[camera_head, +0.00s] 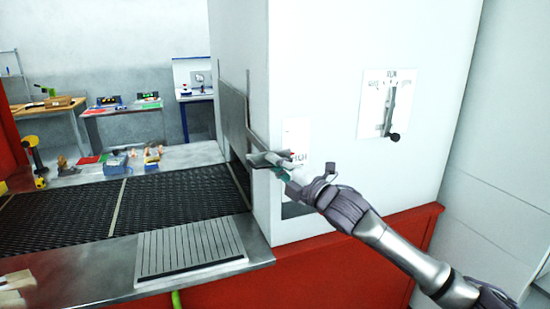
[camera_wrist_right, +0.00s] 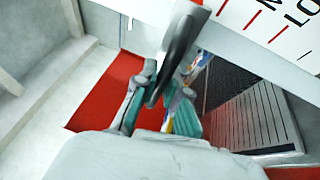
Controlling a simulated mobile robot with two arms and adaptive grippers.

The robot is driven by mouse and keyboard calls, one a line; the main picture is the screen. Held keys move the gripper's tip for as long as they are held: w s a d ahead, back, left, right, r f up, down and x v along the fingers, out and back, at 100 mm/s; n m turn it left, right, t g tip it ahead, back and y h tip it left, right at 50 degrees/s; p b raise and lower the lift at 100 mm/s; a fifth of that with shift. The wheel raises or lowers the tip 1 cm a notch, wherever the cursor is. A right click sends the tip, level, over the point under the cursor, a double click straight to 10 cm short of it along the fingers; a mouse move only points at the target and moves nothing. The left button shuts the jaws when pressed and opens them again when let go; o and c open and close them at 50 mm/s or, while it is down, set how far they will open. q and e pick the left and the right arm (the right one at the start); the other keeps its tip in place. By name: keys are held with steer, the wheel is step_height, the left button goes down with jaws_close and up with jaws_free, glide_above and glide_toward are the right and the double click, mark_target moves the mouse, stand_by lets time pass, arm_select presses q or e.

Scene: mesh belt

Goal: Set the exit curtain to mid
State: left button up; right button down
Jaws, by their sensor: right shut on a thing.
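The exit curtain (camera_head: 233,112) is a grey metal plate hanging at the opening on the left side of the white machine (camera_head: 330,60). A flat handle (camera_head: 258,158) sticks out by its front edge. My right gripper (camera_head: 275,163) is at this handle, beside a white scale label (camera_head: 297,133) on the machine. In the right wrist view, a dark handle (camera_wrist_right: 178,50) stands between the teal-padded fingers (camera_wrist_right: 165,100), and the scale (camera_wrist_right: 268,20) with red marks shows at the top right. The curtain's lower edge is partly hidden. My left gripper is not in view.
A black mesh belt (camera_head: 170,208) runs into the opening, with a ribbed metal plate (camera_head: 190,246) in front. A dial panel with a black-knobbed lever (camera_head: 393,134) is on the machine's front, right of my arm. Benches (camera_head: 125,108) with small devices stand behind.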

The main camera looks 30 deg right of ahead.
arm_select(q)
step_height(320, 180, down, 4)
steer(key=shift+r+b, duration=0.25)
steer(key=shift+b, duration=0.8)
arm_select(e)
step_height(320, 180, down, 6)
steer(key=shift+r, duration=0.25)
steer(key=c, duration=1.2)
jaws_free()
steer(key=v, duration=1.2)
steer(key=shift+d, duration=0.1)
